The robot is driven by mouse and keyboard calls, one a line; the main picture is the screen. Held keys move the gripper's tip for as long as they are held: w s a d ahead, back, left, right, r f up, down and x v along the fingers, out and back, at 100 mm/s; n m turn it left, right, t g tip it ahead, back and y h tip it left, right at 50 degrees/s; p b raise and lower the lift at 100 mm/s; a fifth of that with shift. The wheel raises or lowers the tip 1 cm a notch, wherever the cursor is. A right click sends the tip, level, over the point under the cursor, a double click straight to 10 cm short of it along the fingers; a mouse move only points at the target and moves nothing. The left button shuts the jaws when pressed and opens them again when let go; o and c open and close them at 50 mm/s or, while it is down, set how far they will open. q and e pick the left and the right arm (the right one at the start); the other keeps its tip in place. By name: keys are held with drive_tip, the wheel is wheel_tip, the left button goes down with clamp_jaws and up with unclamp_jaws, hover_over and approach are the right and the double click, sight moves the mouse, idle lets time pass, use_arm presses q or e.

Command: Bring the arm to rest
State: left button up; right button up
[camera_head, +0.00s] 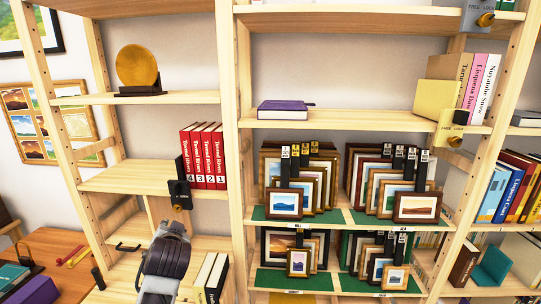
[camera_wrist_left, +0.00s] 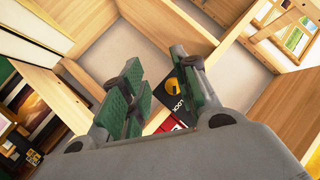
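My left arm (camera_head: 165,262) rises from the bottom edge in the head view, in front of the lower left shelves. Its fingers cannot be made out there. In the left wrist view my left gripper (camera_wrist_left: 160,95) is open, with its green-padded fingers apart and nothing held between them. A black lock plate with a brass knob (camera_wrist_left: 173,88) shows behind the gap between the fingers; it also shows in the head view (camera_head: 180,196), just above the arm. I cannot tell how far the fingers are from it. My right gripper is not in view.
Red books (camera_head: 204,158) stand beside the lock plate. A wooden shelf unit (camera_head: 231,150) fills the view, with framed prints (camera_head: 285,203) in racks at the centre. A gold disc (camera_head: 137,66) stands at upper left. A wooden desk (camera_head: 75,278) is at lower left.

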use_arm(q)
drive_tip(key=s+d+f+g+h, duration=0.3)
drive_tip(key=s+f+g, duration=0.1)
drive_tip(key=s+f, duration=0.95)
drive_tip(key=s+d+f+g+h, duration=0.3)
drive_tip(key=s+d+f+g, duration=0.1)
drive_tip(key=s+f, duration=0.9)
drive_tip(key=s+f+g, duration=0.1)
drive_tip(key=s+f, duration=0.1)
drive_tip(key=f, duration=1.4)
drive_tip(key=s+f+g, duration=0.1)
drive_tip(key=s+f, duration=0.1)
drive_tip(key=f, duration=1.4)
drive_tip(key=s+a+f, duration=0.2)
drive_tip(key=s+f, duration=0.8)
drive_tip(key=s, duration=0.1)
drive_tip(key=s+a+f, duration=0.2)
drive_tip(key=s+f, duration=0.7)
drive_tip(key=s, duration=0.2)
drive_tip(key=shift+a+f+g, duration=0.15)
drive_tip(key=shift+f+g, duration=0.2)
drive_tip(key=shift+g, duration=0.05)
